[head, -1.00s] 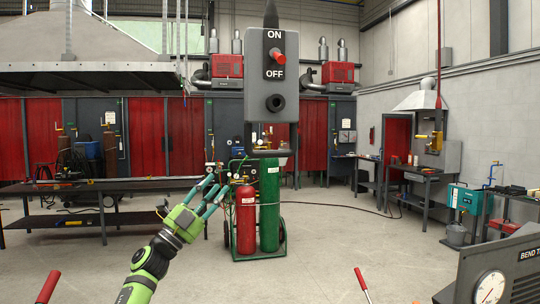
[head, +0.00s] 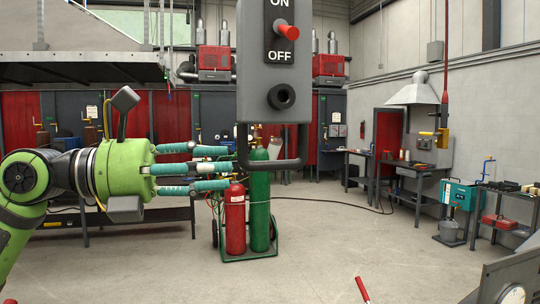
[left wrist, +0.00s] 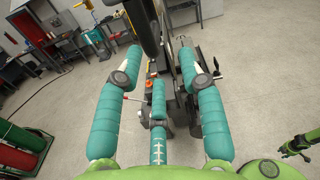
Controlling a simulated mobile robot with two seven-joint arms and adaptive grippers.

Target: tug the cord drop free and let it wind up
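The cord drop is a grey hanging box (head: 260,70) with a red knob, ON/OFF marks and a dark round socket. A dark loop handle (head: 287,163) hangs under it. My left gripper (head: 229,167) is open, its teal fingers pointing right with tips close to the handle's left side. I cannot tell whether they touch. In the left wrist view, the gripper (left wrist: 158,62) has its fingers spread, with dark shapes beyond and between them. A small black and green part at the lower right there looks like my right arm and gripper (left wrist: 292,150); its finger state is unclear.
A red cylinder (head: 235,220) and a green cylinder (head: 259,215) stand on a cart behind the handle. A gauge box (head: 512,283) is at the lower right. Workbenches line the right wall. The floor (head: 340,230) between is open.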

